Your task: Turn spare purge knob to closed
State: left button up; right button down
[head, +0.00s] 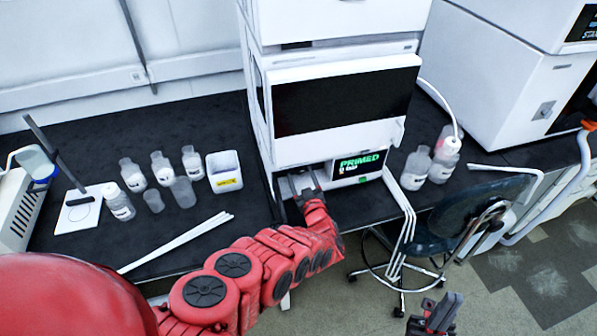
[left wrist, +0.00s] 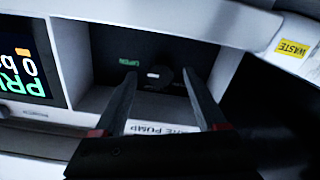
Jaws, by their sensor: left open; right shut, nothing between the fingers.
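The spare purge knob (left wrist: 165,77) is a small dark knob in a dark recess of the white instrument stack. A short white mark shows at its left side, and a small green label (left wrist: 129,63), apparently reading OPEN upside down, sits up and left of it. A label ending in PUMP (left wrist: 160,128) is below, upside down and partly covered. My left gripper (left wrist: 160,85) is open, its fingers reaching toward the recess on either side of the knob; contact cannot be told. In the head view the left gripper (head: 302,184) hides the knob. My right gripper (head: 437,314) is shut and empty, low over the floor.
The PRIMED display (head: 359,165) is beside the recess. A yellow WASTE label (left wrist: 292,47) is at the wrist view's upper right. Several bottles (head: 160,168), a white bin (head: 224,172) and white rods (head: 180,240) are on the black bench. A chair (head: 460,215) stands at right.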

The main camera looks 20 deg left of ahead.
aim_at(299, 172)
pick_arm(q)
jog(key=x, duration=0.1)
jog(key=b+x, duration=0.1)
jog(key=shift+w+a+f, duration=0.15)
jog(key=shift+w+f, duration=0.05)
jog(key=shift+w+a+r, duration=0.15)
jog(key=shift+w+r, duration=0.05)
jog(key=shift+c, duration=0.2)
grip_shut()
